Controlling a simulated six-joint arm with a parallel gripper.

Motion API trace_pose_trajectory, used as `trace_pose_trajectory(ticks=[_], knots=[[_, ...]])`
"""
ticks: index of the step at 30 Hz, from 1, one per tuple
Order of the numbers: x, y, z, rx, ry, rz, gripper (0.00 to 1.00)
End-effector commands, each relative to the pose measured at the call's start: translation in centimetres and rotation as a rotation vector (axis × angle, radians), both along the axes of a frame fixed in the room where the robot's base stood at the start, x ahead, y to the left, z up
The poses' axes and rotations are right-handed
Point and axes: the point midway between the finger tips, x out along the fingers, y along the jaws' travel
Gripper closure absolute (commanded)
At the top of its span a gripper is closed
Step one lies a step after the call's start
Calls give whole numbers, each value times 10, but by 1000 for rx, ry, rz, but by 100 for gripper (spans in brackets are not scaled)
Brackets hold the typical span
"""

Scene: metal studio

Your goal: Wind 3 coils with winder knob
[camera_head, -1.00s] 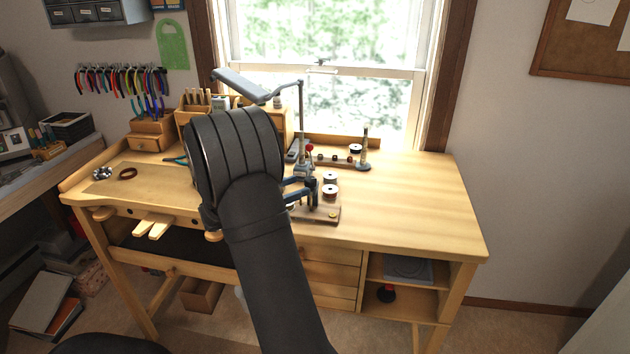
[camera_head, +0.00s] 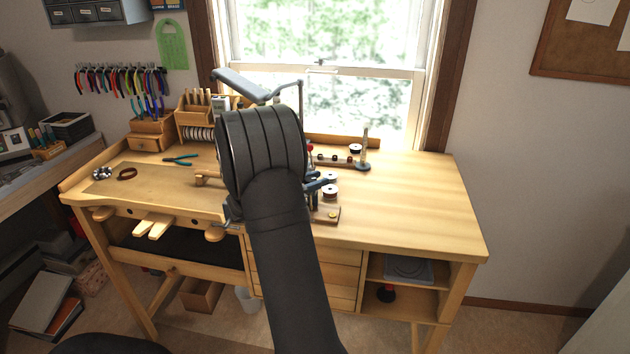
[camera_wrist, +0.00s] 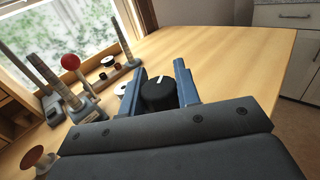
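A round black knob with a white mark on top (camera_wrist: 158,94) shows in the wrist view between the two blue fingers of my gripper (camera_wrist: 160,80). The fingers stand apart, one on each side of the knob; whether they touch it is too small to tell. In the head view my gripper (camera_head: 320,186) reaches right over the bench, and my dark arm hides the knob and much of the winder. Part of the winder's wooden base (camera_head: 327,214) shows there.
A red-balled post (camera_wrist: 70,62) stands left in the wrist view. A wooden spool rack (camera_head: 332,159) lies behind. Blue pliers (camera_head: 180,158) lie at left. The bench's right side (camera_head: 420,200) is clear.

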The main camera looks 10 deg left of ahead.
Motion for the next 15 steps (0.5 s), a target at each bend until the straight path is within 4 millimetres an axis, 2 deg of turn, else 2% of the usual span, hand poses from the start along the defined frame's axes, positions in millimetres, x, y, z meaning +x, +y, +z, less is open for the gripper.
trace_pose_trajectory(ticks=[8, 15], knots=[[0, 0, 0, -1, -1, -26, 93], [-1, 0, 0, 1, -1, -146, 93]])
